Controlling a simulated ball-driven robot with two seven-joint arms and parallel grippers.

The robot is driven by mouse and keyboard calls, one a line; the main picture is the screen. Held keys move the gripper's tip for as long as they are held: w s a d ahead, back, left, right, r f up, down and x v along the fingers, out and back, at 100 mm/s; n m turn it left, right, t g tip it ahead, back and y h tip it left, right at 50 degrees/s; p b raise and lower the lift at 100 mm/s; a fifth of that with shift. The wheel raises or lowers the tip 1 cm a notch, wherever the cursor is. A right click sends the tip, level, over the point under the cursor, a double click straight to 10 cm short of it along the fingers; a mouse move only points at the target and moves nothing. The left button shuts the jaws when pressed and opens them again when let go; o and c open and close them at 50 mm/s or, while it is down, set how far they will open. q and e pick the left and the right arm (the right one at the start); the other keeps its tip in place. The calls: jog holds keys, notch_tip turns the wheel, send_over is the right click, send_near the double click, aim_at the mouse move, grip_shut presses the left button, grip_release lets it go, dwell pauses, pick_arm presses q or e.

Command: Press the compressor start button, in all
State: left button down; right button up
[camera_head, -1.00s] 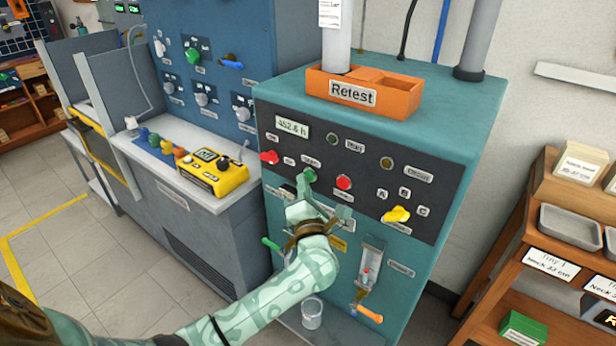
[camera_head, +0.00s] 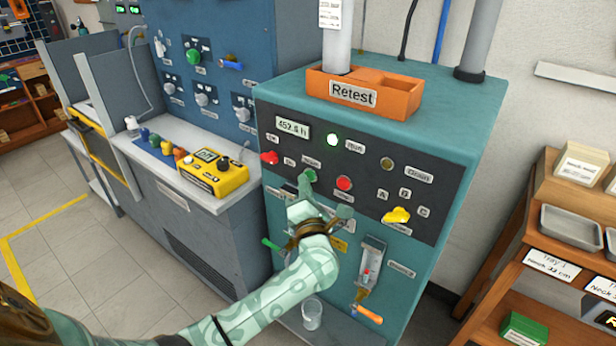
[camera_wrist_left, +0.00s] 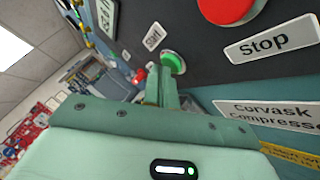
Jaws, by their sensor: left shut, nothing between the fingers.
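The compressor panel (camera_head: 440,158) is dark on a teal cabinet. The green start button (camera_head: 310,176) sits left of the red stop button (camera_head: 343,183). My left gripper (camera_head: 306,188) is shut and empty, its tips at the green button. In the left wrist view, the fingers (camera_wrist_left: 160,82) reach up to the green start button (camera_wrist_left: 173,63) and seem to touch it; exact contact is hard to tell. The red stop button (camera_wrist_left: 228,8) is above right. My right gripper is not in view.
A yellow knob (camera_head: 397,214) and a red knob (camera_head: 269,157) are on the same panel. An orange Retest tray (camera_head: 406,103) stands on the cabinet top. A clear cup (camera_head: 312,313) stands below. A wooden shelf (camera_head: 505,262) is at the right.

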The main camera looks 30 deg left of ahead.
pick_arm(q)
jog(key=shift+s+p, duration=0.4)
jog(key=shift+s, duration=0.35)
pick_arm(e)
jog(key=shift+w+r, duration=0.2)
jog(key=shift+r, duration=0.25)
